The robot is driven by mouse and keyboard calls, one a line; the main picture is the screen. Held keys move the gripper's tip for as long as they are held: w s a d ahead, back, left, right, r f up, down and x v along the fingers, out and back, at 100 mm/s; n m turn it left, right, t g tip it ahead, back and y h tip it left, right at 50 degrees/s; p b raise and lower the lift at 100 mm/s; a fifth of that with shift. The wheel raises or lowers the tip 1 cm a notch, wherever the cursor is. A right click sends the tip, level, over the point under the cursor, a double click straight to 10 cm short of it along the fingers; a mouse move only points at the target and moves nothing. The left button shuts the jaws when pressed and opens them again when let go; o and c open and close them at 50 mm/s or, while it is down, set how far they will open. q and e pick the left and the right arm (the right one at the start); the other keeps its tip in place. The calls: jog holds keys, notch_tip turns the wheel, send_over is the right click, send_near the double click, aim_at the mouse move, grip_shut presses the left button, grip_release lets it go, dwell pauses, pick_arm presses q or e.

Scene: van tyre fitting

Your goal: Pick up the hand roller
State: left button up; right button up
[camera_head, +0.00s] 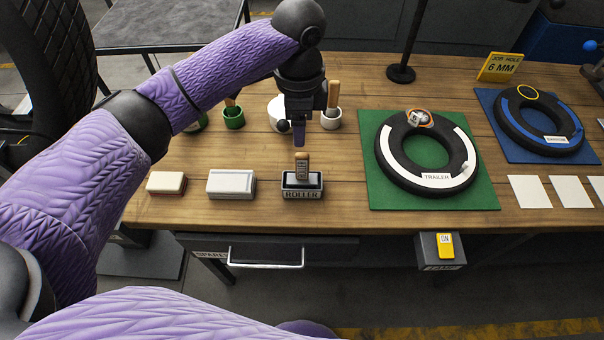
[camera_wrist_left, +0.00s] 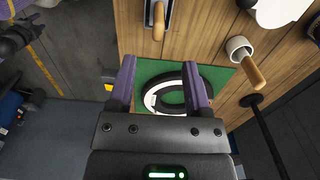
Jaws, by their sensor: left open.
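The hand roller (camera_head: 302,168) stands with its wooden handle up in a small holder (camera_head: 302,193) labelled ROLLER, near the front edge of the wooden bench. In the left wrist view, the roller's handle (camera_wrist_left: 158,22) shows at the top, beyond my fingertips. My left gripper (camera_head: 299,135) points down just above and behind the roller, apart from it. Its two fingers (camera_wrist_left: 160,80) are spread with nothing between them.
A white block (camera_head: 231,183) and a brown-and-white block (camera_head: 165,183) sit left of the holder. Behind are a green cup (camera_head: 233,118) and a white cup (camera_head: 331,119) with a wooden-handled tool. A TRAILER tyre (camera_head: 395,165) lies right on a green mat (camera_head: 380,200).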

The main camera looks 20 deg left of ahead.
aim_at(302, 154)
pick_arm(q)
jog(key=f+b, duration=0.1)
jog(key=f, duration=0.4)
jog(key=f+b, duration=0.1)
jog(key=f, duration=0.3)
jog(key=shift+d+f+b, duration=0.2)
jog(key=shift+f+b, duration=0.2)
jog(key=shift+c, duration=0.3)
jog(key=shift+r, duration=0.1)
grip_shut()
